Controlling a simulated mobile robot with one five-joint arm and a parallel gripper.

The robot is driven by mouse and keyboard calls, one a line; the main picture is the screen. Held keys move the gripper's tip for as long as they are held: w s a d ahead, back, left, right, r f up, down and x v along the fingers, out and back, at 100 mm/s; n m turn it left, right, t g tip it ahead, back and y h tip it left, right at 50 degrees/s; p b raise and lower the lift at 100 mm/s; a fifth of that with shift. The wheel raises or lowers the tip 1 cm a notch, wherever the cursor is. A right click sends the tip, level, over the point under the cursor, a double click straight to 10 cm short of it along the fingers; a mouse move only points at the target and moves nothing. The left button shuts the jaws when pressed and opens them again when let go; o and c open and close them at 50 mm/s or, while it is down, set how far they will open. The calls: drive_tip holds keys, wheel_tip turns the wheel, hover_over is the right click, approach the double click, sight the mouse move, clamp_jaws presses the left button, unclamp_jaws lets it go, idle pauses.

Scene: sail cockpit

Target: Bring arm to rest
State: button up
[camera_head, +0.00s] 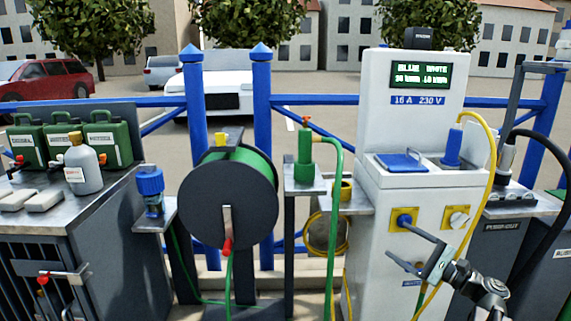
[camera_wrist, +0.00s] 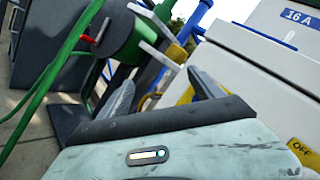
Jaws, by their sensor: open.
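My gripper (camera_head: 412,247) is at the lower right in the head view, in front of the white power pedestal (camera_head: 398,215). Its two fingers are apart and point left, with nothing seen between them. In the wrist view the two fingers of my gripper (camera_wrist: 165,95) stand apart, with the pedestal (camera_wrist: 262,75) to the right and the green hose (camera_wrist: 50,75) to the left. My arm comes in from the lower right.
A yellow cable (camera_head: 493,165) hangs from a blue plug (camera_head: 453,146) beside my arm. A black hose (camera_head: 546,150) loops at the right. A hose reel (camera_head: 205,203) and a green nozzle (camera_head: 304,155) stand left of the pedestal. Green canisters (camera_head: 108,138) stand on the left cabinet.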

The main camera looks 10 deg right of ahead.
drive_tip(key=w+a+f+n+g+p, duration=0.15)
drive_tip(key=a+f+n+g, duration=0.3)
drive_tip(key=a, duration=1.05)
drive_tip(key=a+f+n+g+p, duration=0.35)
drive_tip(key=a+g, duration=0.25)
drive_tip(key=a, duration=0.8)
drive_tip(key=s+a+f+n+g+h+p, duration=0.2)
drive_tip(key=s+a+f+n+g+h, duration=0.2)
drive_tip(key=s+f+n+h, duration=0.5)
drive_tip(key=d+f+n+h, duration=0.1)
drive_tip(key=d+f+h, duration=0.2)
drive_tip(key=d, duration=0.7)
wheel_tip(320, 180, up, 38)
drive_tip(key=p, duration=3.7)
drive_tip(key=shift+a+n+g+p, duration=0.2)
drive_tip(key=shift+n+g+p, duration=0.15)
drive_tip(key=shift+n+g, duration=0.1)
drive_tip(key=shift+w+f, duration=0.1)
drive_tip(key=shift+c, duration=0.3)
